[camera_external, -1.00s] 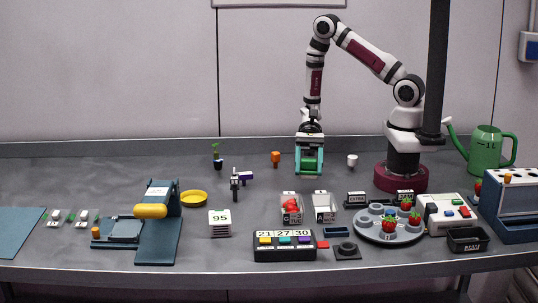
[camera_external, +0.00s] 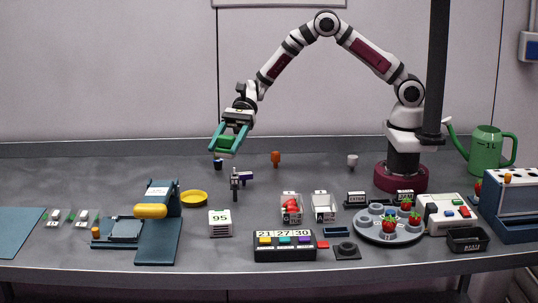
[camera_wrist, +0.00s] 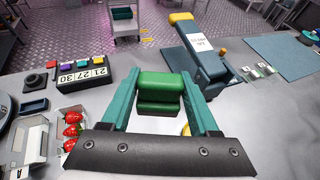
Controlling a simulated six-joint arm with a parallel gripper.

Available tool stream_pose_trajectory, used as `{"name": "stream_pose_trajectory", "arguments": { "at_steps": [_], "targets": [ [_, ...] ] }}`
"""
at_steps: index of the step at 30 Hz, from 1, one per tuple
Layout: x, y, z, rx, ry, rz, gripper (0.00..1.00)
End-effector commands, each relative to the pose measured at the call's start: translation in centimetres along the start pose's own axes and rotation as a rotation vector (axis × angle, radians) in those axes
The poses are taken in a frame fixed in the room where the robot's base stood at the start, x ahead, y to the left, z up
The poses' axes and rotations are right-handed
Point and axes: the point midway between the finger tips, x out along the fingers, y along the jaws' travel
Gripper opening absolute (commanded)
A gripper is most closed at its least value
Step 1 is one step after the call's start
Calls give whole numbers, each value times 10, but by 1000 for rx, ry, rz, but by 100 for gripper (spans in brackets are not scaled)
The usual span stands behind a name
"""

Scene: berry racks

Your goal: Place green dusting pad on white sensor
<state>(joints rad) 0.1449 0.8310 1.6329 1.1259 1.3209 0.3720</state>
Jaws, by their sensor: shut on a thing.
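My gripper (camera_external: 229,145) is shut on the green dusting pad (camera_external: 226,153) and holds it in the air above the back of the table, left of centre. In the wrist view the pad (camera_wrist: 160,90) sits between the teal fingers of my gripper (camera_wrist: 160,76). Two small white devices with green parts lie at the far left, one (camera_external: 56,217) beside the other (camera_external: 84,218). They also show small at the right of the wrist view (camera_wrist: 250,73). I cannot tell for sure which thing is the white sensor.
A blue stand with a yellow roller (camera_external: 151,211) stands right of the white devices. A blue mat (camera_external: 18,232) lies at the left end.

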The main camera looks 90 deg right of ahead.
Motion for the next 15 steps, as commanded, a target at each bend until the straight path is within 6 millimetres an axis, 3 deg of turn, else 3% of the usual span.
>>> {"name": "stream_pose_trajectory", "arguments": {
  "at_steps": [4, 12, 15],
  "targets": [
    [28, 3, 3, 6, 1, -3, 6],
    [116, 26, -12, 5, 3, -3, 6],
    [131, 29, -15, 5, 2, -6, 6]
  ]
}}
